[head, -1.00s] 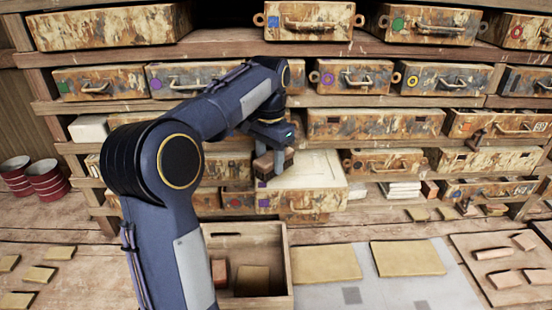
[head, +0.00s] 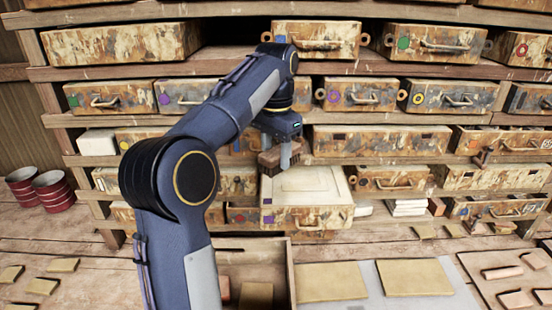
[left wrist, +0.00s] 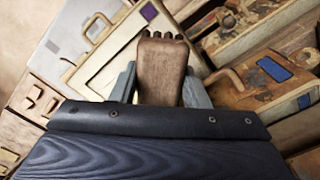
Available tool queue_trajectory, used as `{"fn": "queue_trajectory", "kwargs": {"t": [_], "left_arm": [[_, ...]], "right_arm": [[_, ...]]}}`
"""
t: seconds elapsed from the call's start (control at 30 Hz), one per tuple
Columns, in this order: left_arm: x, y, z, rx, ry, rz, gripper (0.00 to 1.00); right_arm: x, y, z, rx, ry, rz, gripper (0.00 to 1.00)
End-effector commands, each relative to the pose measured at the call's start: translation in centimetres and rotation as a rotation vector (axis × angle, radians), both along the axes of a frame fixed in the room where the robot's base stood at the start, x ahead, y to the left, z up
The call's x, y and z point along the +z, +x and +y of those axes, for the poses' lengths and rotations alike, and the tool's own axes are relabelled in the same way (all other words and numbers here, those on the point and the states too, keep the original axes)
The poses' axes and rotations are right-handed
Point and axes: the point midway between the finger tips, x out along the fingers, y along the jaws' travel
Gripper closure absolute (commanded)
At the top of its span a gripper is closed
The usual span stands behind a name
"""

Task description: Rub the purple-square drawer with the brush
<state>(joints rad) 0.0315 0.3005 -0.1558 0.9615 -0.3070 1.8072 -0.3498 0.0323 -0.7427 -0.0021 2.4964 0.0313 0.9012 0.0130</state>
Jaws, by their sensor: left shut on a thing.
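The purple-square drawer (head: 308,216) is low in the middle of the shelves and juts out. It has a worn brown front, a pale top and a small purple square (head: 267,201); the square also shows in the left wrist view (left wrist: 149,11). My left gripper (head: 285,160) is shut on the brown brush (head: 268,162) near the drawer's back left corner. In the left wrist view the brush (left wrist: 162,75) sits between the two grey fingers, with its dark bristles at the far end. I cannot tell whether the brush touches the drawer. My right gripper is not in view.
Other worn drawers fill the shelves around it, such as a yellow-ringed one (head: 450,95) at upper right. An open wooden box (head: 284,262) is below the drawer. Tan tiles (head: 413,278) lie at front right. Red tins (head: 53,192) stand at left.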

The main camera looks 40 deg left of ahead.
Motion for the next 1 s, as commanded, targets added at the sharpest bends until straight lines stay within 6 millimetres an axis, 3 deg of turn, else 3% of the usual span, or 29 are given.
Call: {"fn": "queue_trajectory", "kwargs": {"t": [0.23, 0.6, 1.0], "left_arm": [[0.2, 0.0, 0.0, 0.000, 0.000, -0.002, 0.80], [2.9, 0.0, 0.0, 0.001, 0.000, -0.002, 0.80], [3.0, 0.0, 0.0, 0.000, 0.000, -0.001, 0.80]], "right_arm": [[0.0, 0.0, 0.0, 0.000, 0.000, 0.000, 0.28], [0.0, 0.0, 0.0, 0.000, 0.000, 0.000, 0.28], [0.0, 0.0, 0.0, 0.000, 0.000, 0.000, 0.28]]}}
